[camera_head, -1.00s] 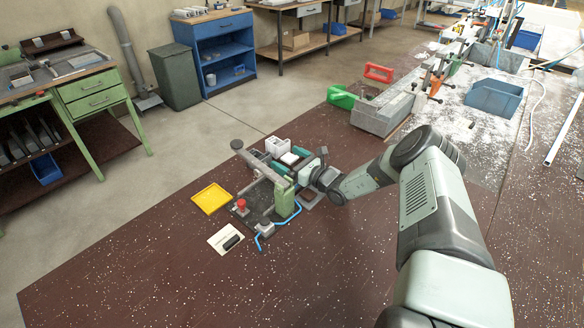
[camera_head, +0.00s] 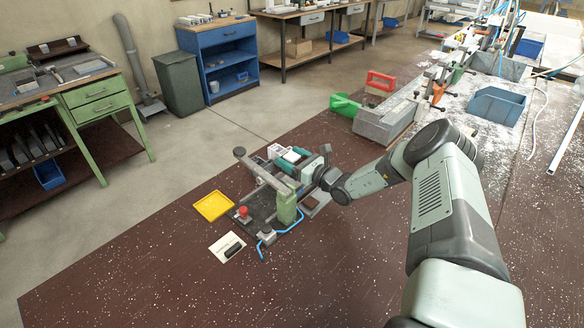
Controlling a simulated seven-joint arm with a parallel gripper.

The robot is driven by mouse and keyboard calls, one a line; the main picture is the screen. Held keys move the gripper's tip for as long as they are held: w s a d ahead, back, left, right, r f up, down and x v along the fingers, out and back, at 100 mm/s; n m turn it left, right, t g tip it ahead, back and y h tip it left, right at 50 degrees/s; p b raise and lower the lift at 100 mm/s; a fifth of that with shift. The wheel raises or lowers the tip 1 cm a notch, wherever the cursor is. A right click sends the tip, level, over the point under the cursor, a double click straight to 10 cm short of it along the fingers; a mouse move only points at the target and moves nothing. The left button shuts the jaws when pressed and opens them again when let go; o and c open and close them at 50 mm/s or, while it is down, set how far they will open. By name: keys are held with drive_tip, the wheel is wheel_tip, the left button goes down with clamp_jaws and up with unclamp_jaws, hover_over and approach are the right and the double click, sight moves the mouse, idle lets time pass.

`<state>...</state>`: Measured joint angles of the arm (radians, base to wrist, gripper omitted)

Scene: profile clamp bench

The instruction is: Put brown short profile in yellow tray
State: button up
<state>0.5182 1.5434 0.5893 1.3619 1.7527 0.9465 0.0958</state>
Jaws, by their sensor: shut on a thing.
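The yellow tray (camera_head: 213,205) lies flat and empty on the dark speckled bench, left of the clamp fixture. The clamp fixture (camera_head: 286,208) has a green upright, a grey bar and a red knob. My gripper (camera_head: 307,174) is just behind and right of the green upright, apart from the tray. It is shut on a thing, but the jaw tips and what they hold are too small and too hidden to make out. I cannot pick out a brown short profile for certain.
A white card (camera_head: 219,245) with a dark block (camera_head: 234,250) lies in front of the fixture. A blue hose (camera_head: 268,241) curves beside it. Teal and white containers (camera_head: 290,156) stand behind it. The bench at front left is clear.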

wheel_tip(320, 180, up, 6)
drive_tip(key=shift+r, duration=0.2)
drive_tip(key=s+d+r+n+g+y, duration=0.1)
drive_tip(key=s+d+r, duration=0.3)
drive_tip(key=s+r, duration=0.7)
drive_tip(key=s+d+r+n+g+y, duration=0.1)
drive_tip(key=s+d+r, duration=0.3)
drive_tip(key=s+r, duration=0.7)
drive_tip(key=w+a+m+t+h, duration=0.1)
drive_tip(key=w+a, duration=0.9)
drive_tip(key=w, duration=0.1)
drive_tip(key=m+t+h, duration=0.5)
drive_tip(key=m+h, duration=0.1)
drive_tip(key=h, duration=0.1)
hover_over(213, 203)
drive_tip(key=shift+s+f, duration=0.1)
drive_tip(key=shift+f, duration=15.95)
